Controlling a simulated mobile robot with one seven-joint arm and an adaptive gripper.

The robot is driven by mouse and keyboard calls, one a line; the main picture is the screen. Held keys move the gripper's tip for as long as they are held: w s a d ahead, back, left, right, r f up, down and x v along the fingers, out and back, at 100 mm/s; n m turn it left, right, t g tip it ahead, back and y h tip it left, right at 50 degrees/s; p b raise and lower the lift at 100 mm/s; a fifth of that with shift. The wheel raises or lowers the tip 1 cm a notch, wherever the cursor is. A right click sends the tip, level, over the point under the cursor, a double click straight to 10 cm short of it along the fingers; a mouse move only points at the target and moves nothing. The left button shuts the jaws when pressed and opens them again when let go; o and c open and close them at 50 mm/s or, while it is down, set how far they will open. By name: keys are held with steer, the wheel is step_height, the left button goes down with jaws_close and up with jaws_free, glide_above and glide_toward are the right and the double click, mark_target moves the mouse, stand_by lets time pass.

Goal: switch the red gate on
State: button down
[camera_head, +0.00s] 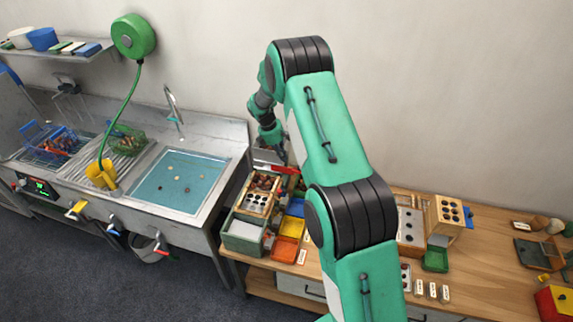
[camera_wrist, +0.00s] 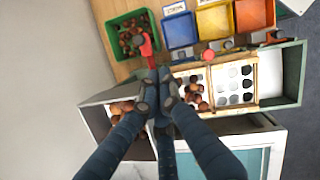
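A red lever-like piece, which I take as the red gate, shows in the wrist view (camera_wrist: 147,46) beside the wooden sorter (camera_wrist: 258,78). It also shows in the head view (camera_head: 285,170) close to my gripper. In the wrist view the fingers of my gripper (camera_wrist: 158,92) are drawn together, with nothing visible between them. Their tips lie just below the red piece in the picture; I cannot tell whether they touch it. The sorter has plates with round holes, and chestnuts (camera_wrist: 191,88) lie at its left end. My arm hides part of the bench in the head view.
A green bin (camera_wrist: 113,38) of chestnuts and blue (camera_wrist: 180,30), yellow (camera_wrist: 214,20) and orange (camera_wrist: 252,14) bins line the sorter. A grey hopper (camera_wrist: 92,118) with chestnuts lies under my fingers. A sink (camera_head: 178,180) with red, blue and yellow-handled valves stands left.

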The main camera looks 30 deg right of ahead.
steer(key=v, duration=0.4)
stand_by(0.6)
steer(key=s+a+r+m+t+b, duration=0.1)
steer(key=s+a+r+m+b, duration=0.2)
steer(key=r, duration=0.4)
steer(key=s+a+r+m+t+b, duration=0.1)
steer(key=s+a+r+b, duration=0.1)
steer(key=s+a+r, duration=0.45)
steer(key=s+a+r+m+t+y+b, duration=0.15)
steer(key=s+a+r+m+b, duration=0.3)
steer(key=s+r, duration=0.6)
steer(key=s+a+f+m+t+b, duration=0.1)
steer(key=s+a+m+b, duration=0.1)
steer(key=s, duration=0.7)
steer(key=s+a+f+m+t+y+b, duration=0.1)
steer(key=s+a+f+m+b, duration=0.1)
steer(key=s, duration=0.8)
steer(key=s+a+f+m+t+b, duration=0.1)
steer(key=s+a+b, duration=0.3)
steer(key=s, duration=0.6)
steer(key=shift+a+f+m+y+b, duration=0.35)
steer(key=shift+a+f+m, duration=0.1)
steer(key=shift+f, duration=0.3)
